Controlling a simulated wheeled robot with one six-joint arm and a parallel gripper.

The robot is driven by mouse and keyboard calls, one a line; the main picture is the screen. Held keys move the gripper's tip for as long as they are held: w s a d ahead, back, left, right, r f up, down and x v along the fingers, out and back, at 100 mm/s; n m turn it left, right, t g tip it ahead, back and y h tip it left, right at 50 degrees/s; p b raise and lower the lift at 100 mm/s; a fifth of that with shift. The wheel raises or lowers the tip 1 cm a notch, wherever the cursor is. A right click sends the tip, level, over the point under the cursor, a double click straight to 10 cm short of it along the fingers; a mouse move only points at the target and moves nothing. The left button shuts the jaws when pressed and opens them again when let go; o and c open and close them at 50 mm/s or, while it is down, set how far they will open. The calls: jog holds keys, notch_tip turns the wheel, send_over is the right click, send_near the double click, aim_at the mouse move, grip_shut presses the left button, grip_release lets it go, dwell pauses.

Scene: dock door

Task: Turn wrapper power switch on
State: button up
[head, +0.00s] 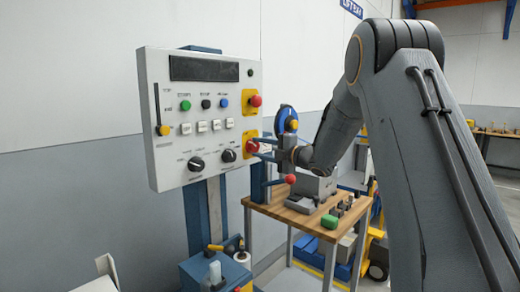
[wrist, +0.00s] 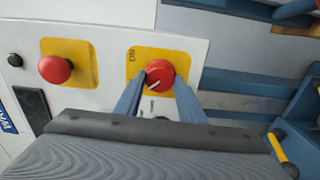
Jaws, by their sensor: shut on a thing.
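The wrapper power switch, a red rotary knob (wrist: 160,72) with a white pointer line, sits on a yellow plate (wrist: 178,56) on the white control panel. In the wrist view the two blue fingers of my gripper (wrist: 160,84) stand on either side of the knob and are shut on it. The pointer line runs slanted, toward the lower left in that view. In the head view the red knob (head: 251,147) is at the panel's right edge, with my gripper (head: 261,148) reaching it from the right.
A red mushroom button (head: 255,100) on its own yellow plate is above the switch; it also shows in the wrist view (wrist: 55,69). The panel (head: 165,165) carries coloured buttons, a slider and two black knobs. A wooden table (head: 335,222) with tools stands below my arm.

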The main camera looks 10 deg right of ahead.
jog(key=shift+m, duration=0.3)
jog(key=m+p, duration=0.1)
jog(key=m, duration=0.2)
jog(key=shift+m, duration=0.4)
jog(key=m+p, duration=0.2)
jog(key=m, duration=0.2)
jog(key=m+p, duration=0.3)
jog(key=m, duration=0.2)
jog(key=shift+m, duration=0.4)
jog(key=shift+m+p, duration=0.8)
jog(key=shift+m, duration=0.8)
jog(key=shift+f+m, duration=0.1)
jog(key=shift+m, duration=0.2)
jog(key=o, duration=1.1)
jog(key=shift+c, duration=0.2)
jog(key=b+v, duration=0.2)
jog(key=v, duration=0.5)
jog(key=shift+s+d, duration=0.2)
jog(key=shift+s, duration=0.1)
